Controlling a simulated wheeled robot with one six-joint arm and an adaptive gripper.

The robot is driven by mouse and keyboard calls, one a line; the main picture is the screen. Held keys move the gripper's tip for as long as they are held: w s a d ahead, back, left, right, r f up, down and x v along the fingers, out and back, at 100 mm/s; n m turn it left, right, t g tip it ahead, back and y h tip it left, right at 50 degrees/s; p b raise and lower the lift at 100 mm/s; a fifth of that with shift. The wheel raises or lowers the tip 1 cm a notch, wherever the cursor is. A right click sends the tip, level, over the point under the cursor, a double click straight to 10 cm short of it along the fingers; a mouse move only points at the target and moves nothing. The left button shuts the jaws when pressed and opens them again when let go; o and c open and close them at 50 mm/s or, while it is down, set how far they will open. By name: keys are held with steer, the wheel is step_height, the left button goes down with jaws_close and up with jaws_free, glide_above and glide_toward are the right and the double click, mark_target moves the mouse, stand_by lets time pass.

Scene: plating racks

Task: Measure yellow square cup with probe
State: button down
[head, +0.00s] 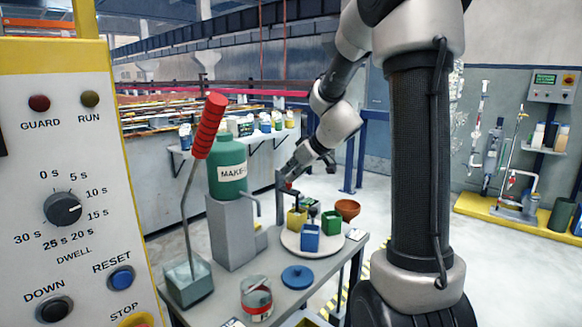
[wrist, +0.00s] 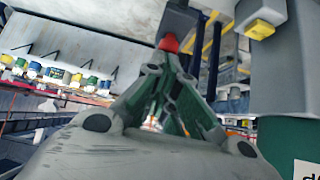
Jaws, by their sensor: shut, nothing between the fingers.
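The yellow square cup (head: 293,221) stands on the round pale turntable (head: 290,240) on the grey bench. A thin dark piece shows just above it; I cannot tell whether this is the probe. My gripper (head: 288,184) is shut and empty, above and slightly left of the yellow cup, beside a grey upright post (head: 281,205). In the wrist view its fingertips (wrist: 168,50) meet at a red tip (wrist: 168,43) in front of a dark grey block (wrist: 180,18). I cannot tell whether they touch it.
A green bottle (head: 228,178) on a grey block (head: 232,235) rises at left. A blue lidded dish (head: 297,277) and a beaker (head: 256,299) are in front.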

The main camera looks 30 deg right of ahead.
mark_target(291, 186)
step_height(291, 186, down, 4)
steer(key=shift+s+f, duration=0.1)
steer(key=shift+f, duration=0.15)
steer(key=shift+r, duration=0.35)
step_height(291, 186, up, 3)
steer(key=shift+r, duration=0.2)
steer(key=v, duration=1)
steer(key=shift+r, duration=0.2)
stand_by(0.5)
